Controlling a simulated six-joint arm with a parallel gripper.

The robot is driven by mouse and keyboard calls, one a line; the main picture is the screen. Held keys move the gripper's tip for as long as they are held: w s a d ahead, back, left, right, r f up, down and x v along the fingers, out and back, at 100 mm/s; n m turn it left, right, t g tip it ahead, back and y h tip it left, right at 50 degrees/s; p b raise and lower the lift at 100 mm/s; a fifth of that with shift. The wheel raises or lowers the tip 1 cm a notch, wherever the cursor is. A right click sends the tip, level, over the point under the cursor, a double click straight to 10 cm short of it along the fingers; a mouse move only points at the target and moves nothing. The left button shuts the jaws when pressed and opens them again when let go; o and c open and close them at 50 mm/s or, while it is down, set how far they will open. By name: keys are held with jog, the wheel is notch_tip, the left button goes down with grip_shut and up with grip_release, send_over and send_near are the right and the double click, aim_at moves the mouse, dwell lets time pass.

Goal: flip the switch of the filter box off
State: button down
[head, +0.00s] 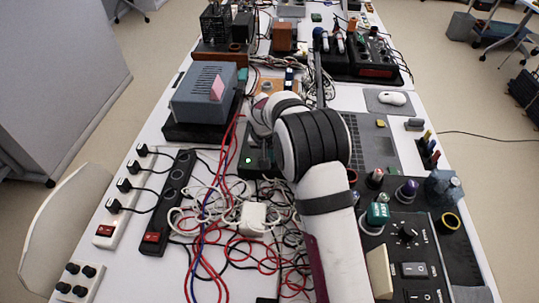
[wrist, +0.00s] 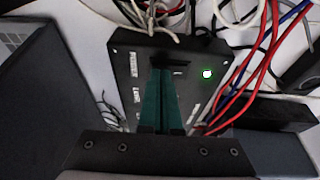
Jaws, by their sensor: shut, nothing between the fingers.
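The black box with a lit green lamp, which looks like the filter box (wrist: 122,65), lies under my gripper in the wrist view. It also shows in the head view (head: 246,168), partly behind my arm and cables. The green lamp (wrist: 207,74) is right of my fingers. My gripper (wrist: 168,70) has its two green fingers together and empty, reaching over the box's face. Small white labels are on both sides of the fingers. A small dark slot or switch sits at the fingertips, partly covered; its position and any contact cannot be told.
Red and blue cables (wrist: 262,60) run close to the box's right side. White cables (head: 205,205) tangle in front of it. A grey box (head: 203,92) on a black base stands behind left. Power strips (head: 170,200) lie left, and a control panel (head: 405,235) is right.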

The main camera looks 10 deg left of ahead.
jog(key=shift+d+f, duration=0.15)
jog(key=shift+f, duration=0.2)
jog(key=shift+a+r, duration=0.2)
jog(key=shift+a, duration=0.6)
jog(key=w+v, duration=0.1)
jog(key=v, duration=1.3)
jog(key=shift+a, duration=0.2)
